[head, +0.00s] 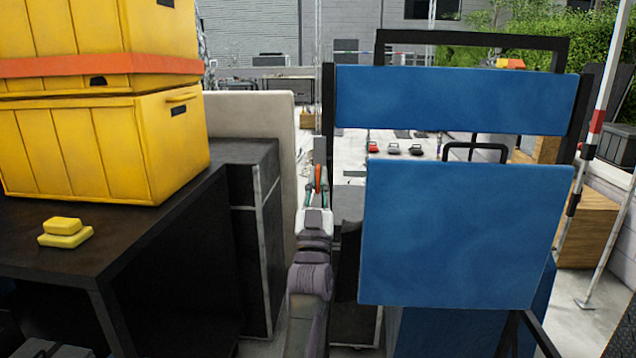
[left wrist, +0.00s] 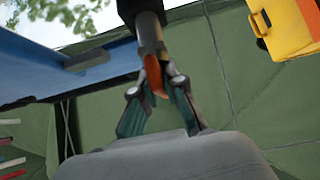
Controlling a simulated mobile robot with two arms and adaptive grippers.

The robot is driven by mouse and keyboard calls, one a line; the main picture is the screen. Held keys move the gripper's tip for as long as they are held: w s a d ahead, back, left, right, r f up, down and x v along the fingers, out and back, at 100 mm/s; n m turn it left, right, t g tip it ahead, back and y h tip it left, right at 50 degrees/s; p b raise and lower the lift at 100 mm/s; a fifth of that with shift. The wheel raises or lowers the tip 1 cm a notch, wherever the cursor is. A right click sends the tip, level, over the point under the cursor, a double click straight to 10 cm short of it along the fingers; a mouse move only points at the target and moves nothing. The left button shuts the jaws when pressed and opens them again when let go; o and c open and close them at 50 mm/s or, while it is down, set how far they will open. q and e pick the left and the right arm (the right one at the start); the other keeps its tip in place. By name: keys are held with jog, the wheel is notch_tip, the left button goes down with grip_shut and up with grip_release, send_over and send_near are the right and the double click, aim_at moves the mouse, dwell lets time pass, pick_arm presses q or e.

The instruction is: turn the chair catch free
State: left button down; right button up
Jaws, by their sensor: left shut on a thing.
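The chair has two blue panels (head: 455,235) on a dark frame and stands right of centre in the head view. An orange catch (left wrist: 153,75) sits at the end of a grey and black bar (left wrist: 150,35) in the left wrist view. My left gripper (head: 318,172) stands upright just left of the chair. Its teal fingers (left wrist: 156,88) are closed around the orange catch, which shows as a thin orange strip in the head view (head: 318,179). The fingertips partly hide the catch. My right gripper is not in view.
A dark cabinet (head: 125,240) at the left carries stacked yellow boxes (head: 105,145) and a small yellow block (head: 65,233). A beige panel (head: 275,115) stands behind it. A striped pole (head: 596,120) stands at the right. My left arm is in the narrow gap between cabinet and chair.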

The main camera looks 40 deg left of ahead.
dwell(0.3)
pick_arm(q)
jog(key=c, duration=1.2)
grip_release()
jog(key=shift+c, duration=0.2)
jog(key=v, duration=1.2)
